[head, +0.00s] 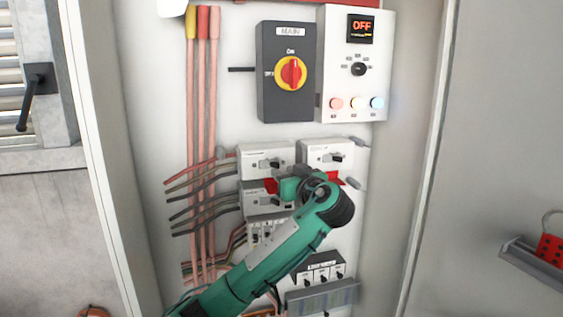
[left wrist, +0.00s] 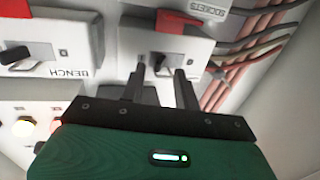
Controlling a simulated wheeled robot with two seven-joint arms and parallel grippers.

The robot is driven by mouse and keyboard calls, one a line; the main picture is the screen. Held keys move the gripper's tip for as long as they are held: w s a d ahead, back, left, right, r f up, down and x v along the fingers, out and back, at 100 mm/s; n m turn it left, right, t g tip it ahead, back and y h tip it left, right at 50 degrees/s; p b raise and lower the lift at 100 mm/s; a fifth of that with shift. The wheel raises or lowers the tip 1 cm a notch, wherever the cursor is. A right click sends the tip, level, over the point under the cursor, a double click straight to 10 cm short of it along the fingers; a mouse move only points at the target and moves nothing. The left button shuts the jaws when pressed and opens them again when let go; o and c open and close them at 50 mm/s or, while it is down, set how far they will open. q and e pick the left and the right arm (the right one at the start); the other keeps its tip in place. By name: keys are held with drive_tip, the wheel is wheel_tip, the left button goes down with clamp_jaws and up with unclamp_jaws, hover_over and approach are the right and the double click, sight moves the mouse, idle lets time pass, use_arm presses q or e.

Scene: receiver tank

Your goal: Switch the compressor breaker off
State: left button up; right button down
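My left gripper (head: 278,174) is at the left column of breakers in the head view. In the left wrist view, my left gripper's (left wrist: 162,70) two fingers are apart. They point at a grey breaker (head: 248,161) with a dark toggle, the upper left one in the head view. In the left wrist view this breaker (left wrist: 130,42) shows its toggle near the gap between the fingertips; contact cannot be told. Its name is hidden or too small to read, so I cannot confirm it is the compressor breaker. My right gripper is not in view.
The bench breaker (left wrist: 75,50) is beside it, and the sockets breaker (left wrist: 213,12) is on its other side, past a red piece (left wrist: 178,20). Above are the main switch (head: 291,73) and a panel reading OFF (head: 361,29). Cables (head: 201,110) run along the left.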

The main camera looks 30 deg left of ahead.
sight(270, 165)
use_arm(q)
drive_tip(key=shift+p+x, duration=0.35)
drive_tip(key=shift+x, duration=0.95)
clamp_jaws()
drive_tip(key=shift+s+f+m+t+h+b, duration=0.25)
drive_tip(key=shift+m+t+h+b, duration=0.2)
drive_tip(key=shift+b, duration=0.25)
drive_tip(key=m+t+h+b, duration=0.1)
drive_tip(key=t+h, duration=0.1)
drive_tip(key=s+a+m+t+h+b, duration=0.1)
drive_tip(key=m+t+h, duration=0.1)
drive_tip(key=s+a+m+t+h+b, duration=0.1)
drive_tip(key=m+t+h+b, duration=0.1)
drive_tip(key=shift+s+r, duration=0.2)
drive_tip(key=shift+r, duration=0.05)
drive_tip(key=m+h, duration=0.1)
drive_tip(key=a+m+t+h, duration=0.1)
drive_tip(key=s+m+h, duration=0.1)
drive_tip(key=h, duration=0.1)
drive_tip(key=shift+a+t, duration=0.3)
drive_tip(key=shift+t, duration=0.05)
drive_tip(key=shift+a+m+h+p, duration=0.15)
drive_tip(key=shift+m+h, duration=0.35)
drive_tip(key=shift+h, duration=0.2)
drive_tip(key=shift+a+m+h+p, duration=0.1)
drive_tip(key=shift+m+h+p, duration=0.05)
drive_tip(key=shift+m+h, duration=0.4)
